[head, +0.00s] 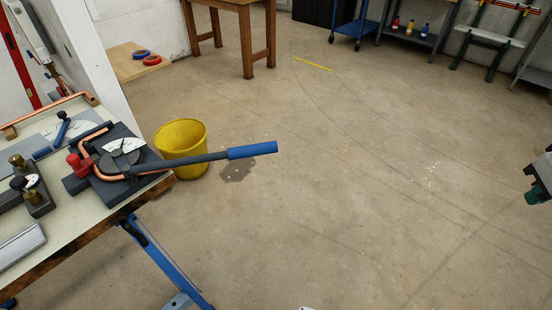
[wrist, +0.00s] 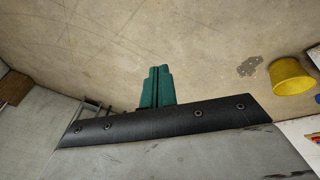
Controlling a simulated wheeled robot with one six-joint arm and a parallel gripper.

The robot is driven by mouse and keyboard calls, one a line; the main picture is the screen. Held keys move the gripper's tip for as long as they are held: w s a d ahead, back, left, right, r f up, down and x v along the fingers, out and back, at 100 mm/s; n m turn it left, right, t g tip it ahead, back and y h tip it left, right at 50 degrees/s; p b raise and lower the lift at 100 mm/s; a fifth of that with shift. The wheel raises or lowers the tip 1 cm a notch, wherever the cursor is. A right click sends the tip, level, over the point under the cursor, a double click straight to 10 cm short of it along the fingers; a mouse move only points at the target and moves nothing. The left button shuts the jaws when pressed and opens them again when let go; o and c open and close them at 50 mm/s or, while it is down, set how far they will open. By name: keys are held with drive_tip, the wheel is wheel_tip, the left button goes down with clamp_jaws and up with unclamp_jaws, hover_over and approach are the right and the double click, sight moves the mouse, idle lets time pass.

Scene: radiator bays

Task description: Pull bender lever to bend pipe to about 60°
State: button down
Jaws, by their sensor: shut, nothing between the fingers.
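The pipe bender (head: 100,187) sits on the workbench at the left of the head view, with a white angle dial (head: 125,146) whose marks are too small to read. A copper pipe (head: 148,181) lies in it and curves around the former, beside a red part. The bender lever (head: 190,160) sticks out to the right past the bench edge and ends in a blue grip (head: 253,150). My gripper (head: 532,196) is at the far right edge of the head view, well away from the lever. Its green fingers (wrist: 157,72) are together and empty in the wrist view.
A yellow bucket (head: 181,148) stands on the floor behind the lever; it also shows in the wrist view (wrist: 291,76). Blue bench legs (head: 160,262) stand below the bench top. Open floor lies between the lever grip and my gripper. A wooden table (head: 235,8) stands behind.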

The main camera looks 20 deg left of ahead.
drive_tip(key=w+a+f+n+t+y, duration=0.1)
drive_tip(key=w+a+f+n+t, duration=0.1)
drive_tip(key=w+n, duration=0.4)
drive_tip(key=w+a+f+n+t, duration=0.2)
drive_tip(key=w+f+n, duration=0.1)
drive_tip(key=w, duration=0.6)
drive_tip(key=w+a+f+n+t+y, duration=0.1)
drive_tip(key=w+a+f+n+y, duration=0.5)
drive_tip(key=a+n, duration=0.4)
drive_tip(key=n+g+y, duration=0.8)
drive_tip(key=n+y, duration=0.6)
approach(274, 152)
drive_tip(key=a, duration=0.5)
drive_tip(key=shift+s+r, duration=0.15)
drive_tip(key=shift+r, duration=0.2)
drive_tip(key=shift+w+a, duration=0.25)
drive_tip(key=shift+w, duration=0.05)
